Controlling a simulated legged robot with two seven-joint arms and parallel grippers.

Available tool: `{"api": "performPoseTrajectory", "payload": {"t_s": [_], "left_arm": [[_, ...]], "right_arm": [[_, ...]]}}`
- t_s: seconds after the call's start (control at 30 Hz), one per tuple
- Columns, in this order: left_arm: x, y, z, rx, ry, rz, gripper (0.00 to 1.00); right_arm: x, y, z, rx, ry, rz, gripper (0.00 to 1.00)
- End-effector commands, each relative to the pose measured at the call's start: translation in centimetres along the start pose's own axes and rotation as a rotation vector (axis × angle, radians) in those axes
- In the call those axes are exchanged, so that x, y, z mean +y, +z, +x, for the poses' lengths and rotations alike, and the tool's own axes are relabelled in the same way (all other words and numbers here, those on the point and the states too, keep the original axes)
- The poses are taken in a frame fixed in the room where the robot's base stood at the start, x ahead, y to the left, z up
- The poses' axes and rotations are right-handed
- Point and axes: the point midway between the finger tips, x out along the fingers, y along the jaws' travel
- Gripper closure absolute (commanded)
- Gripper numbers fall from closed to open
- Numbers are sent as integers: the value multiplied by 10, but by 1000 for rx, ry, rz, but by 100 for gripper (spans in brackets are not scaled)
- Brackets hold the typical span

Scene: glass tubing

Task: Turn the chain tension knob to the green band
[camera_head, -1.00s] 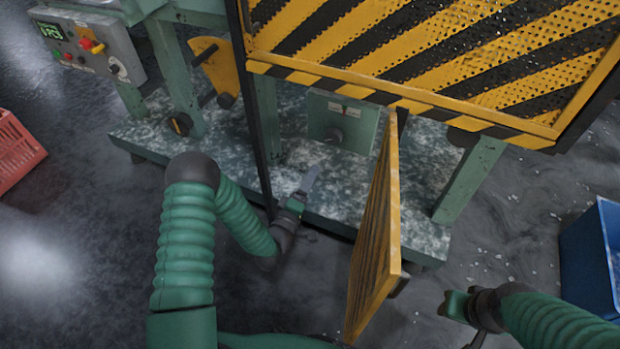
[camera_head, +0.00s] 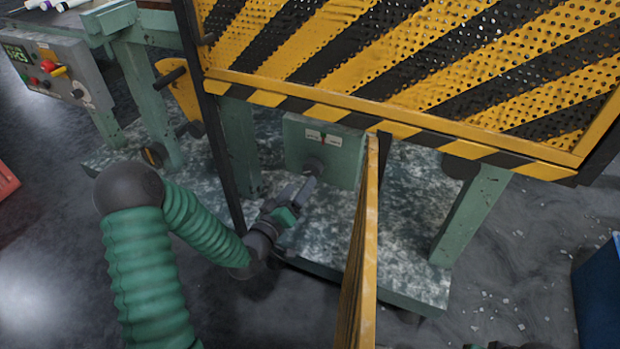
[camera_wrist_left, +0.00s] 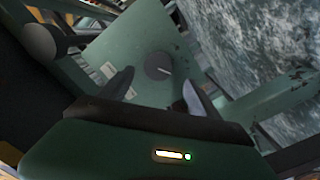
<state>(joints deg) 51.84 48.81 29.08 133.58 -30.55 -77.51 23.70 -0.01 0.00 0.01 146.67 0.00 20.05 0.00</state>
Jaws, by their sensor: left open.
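The chain tension knob (camera_head: 313,166) is a dark round knob on a green panel (camera_head: 345,160) under the striped guard. A small white scale label (camera_head: 323,138) with a little red and green sits above it. My left gripper (camera_head: 302,190) is just in front of the knob, its fingers pointing at it. In the left wrist view the knob (camera_wrist_left: 159,66), with a white pointer line, lies ahead of and between the two open fingertips (camera_wrist_left: 152,90). The fingers look apart from it. My right gripper is not clearly visible.
A yellow hinged door (camera_head: 364,250) stands open just right of the panel. The yellow-black perforated guard (camera_head: 400,75) hangs above. A dark post (camera_head: 212,150) stands left of my left gripper. A control box (camera_head: 55,70) is at upper left, a blue bin (camera_head: 600,290) at right.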

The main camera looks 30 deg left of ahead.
Motion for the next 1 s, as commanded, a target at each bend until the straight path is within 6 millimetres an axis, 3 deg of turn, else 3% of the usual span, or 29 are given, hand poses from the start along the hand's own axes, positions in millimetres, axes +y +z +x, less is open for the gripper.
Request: {"api": "performPoseTrajectory", "payload": {"t_s": [0.1, 0.3, 0.63, 1.0], "left_arm": [[-3, 3, 30, 3, 4, 1, 28], [-2, 1, 62, 2, 0, -2, 28], [0, 0, 68, 0, 0, -3, 28], [-1, 0, 68, 1, -1, -3, 77]], "right_arm": [[0, 4, 15, 0, 0, 0, 66], [0, 6, 24, 0, 0, 1, 66], [0, 6, 24, 0, 0, 0, 66], [0, 6, 24, 0, 0, 0, 66]]}}
